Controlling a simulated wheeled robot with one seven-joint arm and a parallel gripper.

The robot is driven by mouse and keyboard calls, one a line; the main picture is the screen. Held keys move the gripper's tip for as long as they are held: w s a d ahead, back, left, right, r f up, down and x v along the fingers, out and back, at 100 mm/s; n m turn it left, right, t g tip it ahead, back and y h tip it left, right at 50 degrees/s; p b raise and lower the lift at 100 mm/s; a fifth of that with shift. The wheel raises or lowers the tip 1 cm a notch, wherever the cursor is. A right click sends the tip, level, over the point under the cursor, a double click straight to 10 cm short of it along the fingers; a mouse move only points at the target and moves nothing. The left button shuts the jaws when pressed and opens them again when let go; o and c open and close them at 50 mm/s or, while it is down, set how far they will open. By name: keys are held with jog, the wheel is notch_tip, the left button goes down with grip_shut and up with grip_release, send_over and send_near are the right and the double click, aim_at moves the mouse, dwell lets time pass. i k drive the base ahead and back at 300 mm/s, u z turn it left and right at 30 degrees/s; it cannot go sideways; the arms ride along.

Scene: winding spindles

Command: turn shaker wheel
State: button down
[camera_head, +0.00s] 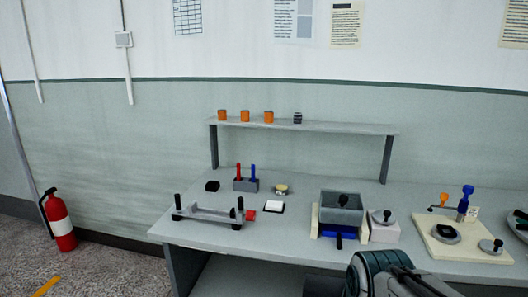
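A shaker-like unit stands on the bench right of centre. It has a grey open box (341,207) with a dark knob, on a cream and blue base (339,236). Close at its right is a pale block with a grey round wheel (382,217) on top, which has a small dark knob. I cannot tell for sure which part is the shaker wheel. Part of my arm shows at the bottom edge, in front of the bench. My gripper's fingers do not show, and nothing is seen touching the wheel.
The grey bench (290,235) carries a roller stand (208,214), a holder with red and blue sticks (246,185), and a cream board (462,246) with a crank and discs. A raised shelf (340,127) holds small orange jars. A fire extinguisher (59,221) stands left.

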aim_at(385, 213)
jog(key=k, duration=0.4)
jog(key=z, duration=0.9)
jog(key=i, duration=1.2)
jog(key=u, duration=0.5)
